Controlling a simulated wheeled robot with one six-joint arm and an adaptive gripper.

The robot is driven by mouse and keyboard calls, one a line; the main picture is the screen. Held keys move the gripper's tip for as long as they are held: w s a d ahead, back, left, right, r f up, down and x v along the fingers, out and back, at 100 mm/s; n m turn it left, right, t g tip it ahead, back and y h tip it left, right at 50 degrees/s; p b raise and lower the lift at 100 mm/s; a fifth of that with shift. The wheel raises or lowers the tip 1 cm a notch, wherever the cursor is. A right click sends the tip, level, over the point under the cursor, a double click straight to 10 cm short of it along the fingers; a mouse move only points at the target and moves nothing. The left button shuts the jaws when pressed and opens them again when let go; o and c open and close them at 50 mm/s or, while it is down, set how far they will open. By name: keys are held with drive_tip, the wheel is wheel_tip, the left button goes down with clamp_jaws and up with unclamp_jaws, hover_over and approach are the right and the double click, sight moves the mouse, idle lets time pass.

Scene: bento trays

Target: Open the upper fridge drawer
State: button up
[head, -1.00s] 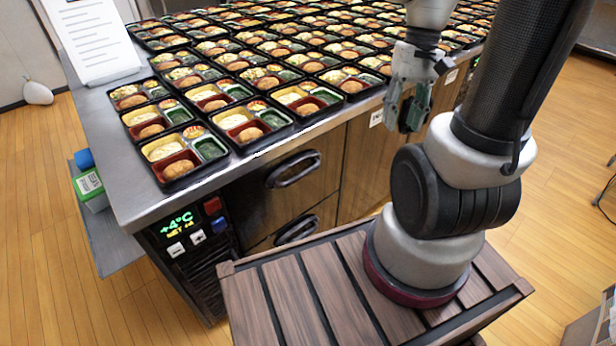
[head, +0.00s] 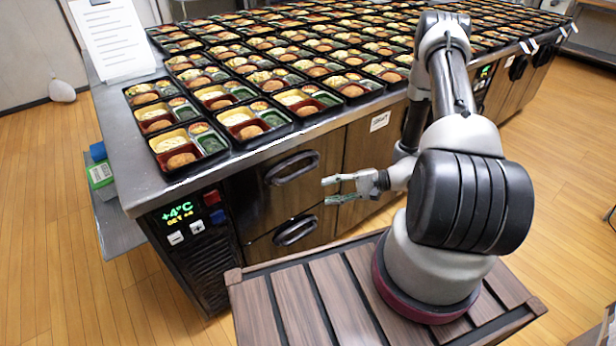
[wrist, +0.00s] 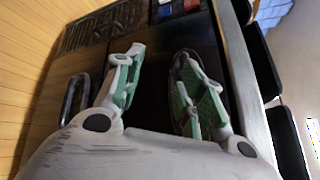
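The upper fridge drawer (head: 258,196) is a dark wood front under the counter, closed flush, with a dark bar handle (head: 292,168). My gripper (head: 328,190) is open and empty, with its fingers pointing left. In the head view it is right of and slightly lower than the upper handle, apart from it. In the wrist view my gripper (wrist: 160,62) shows its two green-padded fingers spread wide. A dark handle loop there is partly hidden behind the right finger and seems to be the upper one.
The lower drawer handle (head: 296,231) sits below; it also shows left of the fingers in the wrist view (wrist: 75,97). A control panel (head: 184,220) reads +4°C. The steel counter (head: 135,178) above carries many bento trays (head: 187,147).

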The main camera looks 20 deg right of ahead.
sight(304, 173)
drive_tip(key=w+d+r+n+t, duration=0.1)
drive_tip(key=w+r+n+t, duration=0.15)
drive_tip(key=w, duration=0.35)
drive_tip(key=shift+n+t, duration=0.25)
drive_tip(key=shift+n, duration=0.1)
drive_tip(key=x, duration=0.7)
drive_tip(key=shift+a+f, duration=0.25)
drive_tip(key=shift+f, duration=0.15)
clamp_jaws()
